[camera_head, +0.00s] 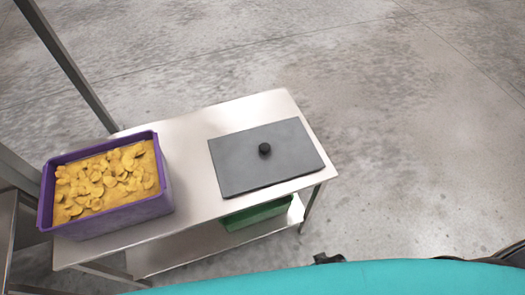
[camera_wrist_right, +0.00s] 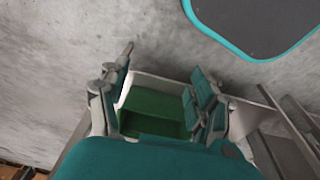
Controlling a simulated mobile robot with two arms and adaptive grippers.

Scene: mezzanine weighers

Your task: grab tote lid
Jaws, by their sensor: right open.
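The tote lid (camera_head: 245,172), a flat dark grey rectangle with a black round knob (camera_head: 265,149), lies on the right part of a steel table. A purple tote (camera_head: 125,218) filled with yellow chip-like pieces stands open at the table's left end, apart from the lid. My right gripper (camera_wrist_right: 160,97) is open and empty in the right wrist view, with a green bin showing beyond its spread fingers. The lid cannot be made out in that view. My left gripper is not in view.
The steel table (camera_head: 188,150) has bare top between tote and lid. A green bin (camera_head: 258,213) sits on its lower shelf (camera_head: 185,252). Grey metal posts (camera_head: 72,70) rise at the left. The concrete floor (camera_head: 400,110) behind and right is clear.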

